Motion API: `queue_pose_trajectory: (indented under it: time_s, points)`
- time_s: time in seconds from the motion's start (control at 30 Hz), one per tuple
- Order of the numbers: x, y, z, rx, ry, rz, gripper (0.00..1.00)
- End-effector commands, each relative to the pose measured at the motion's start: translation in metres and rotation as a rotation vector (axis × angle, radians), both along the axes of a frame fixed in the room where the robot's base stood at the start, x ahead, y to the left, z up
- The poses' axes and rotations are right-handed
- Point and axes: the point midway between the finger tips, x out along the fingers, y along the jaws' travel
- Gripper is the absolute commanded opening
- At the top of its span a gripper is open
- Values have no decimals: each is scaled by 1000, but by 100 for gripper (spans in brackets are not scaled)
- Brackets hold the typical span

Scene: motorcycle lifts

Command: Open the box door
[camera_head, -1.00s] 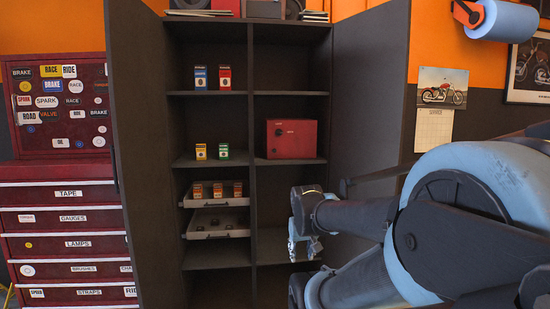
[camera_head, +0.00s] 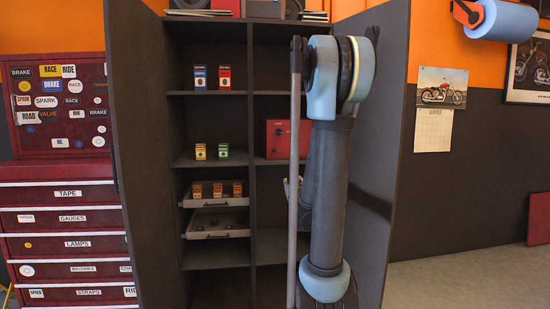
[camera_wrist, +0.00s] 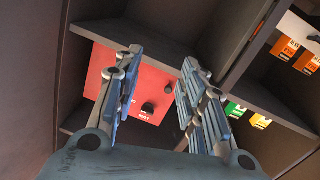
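The red box (camera_head: 276,152) stands on a middle shelf in the right column of the open cabinet. My arm covers its right part in the head view. Its front door looks shut, with a dark knob on it. In the wrist view the red box (camera_wrist: 155,86) shows between and behind my fingers, with a dark knob (camera_wrist: 148,107) and small lettering on its face. My gripper (camera_wrist: 160,58) is open and empty, its two blue-grey fingers spread in front of the box. In the head view it is mostly hidden behind my arm.
The cabinet's side panels (camera_head: 150,150) flank the shelves, and a shelf board (camera_wrist: 150,45) lies close to my fingers. Small boxes (camera_head: 212,77) and pull-out trays (camera_head: 215,222) fill the left column. A red drawer chest (camera_head: 65,220) stands at left.

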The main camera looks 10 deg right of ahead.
Motion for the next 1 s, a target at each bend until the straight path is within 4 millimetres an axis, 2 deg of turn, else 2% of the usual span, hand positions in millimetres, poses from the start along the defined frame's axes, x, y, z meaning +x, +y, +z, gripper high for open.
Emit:
queue_pose_trajectory:
  time_s: [0.03,0.2,0.47,0.77,1.0]
  points:
    - [9,1,4,-11,-46,15,38]
    - [26,10,20,-47,-210,75,38]
    - [32,28,30,-91,-385,163,38]
    - [37,35,34,-103,-437,195,38]
    - [68,38,47,-102,-436,194,38]
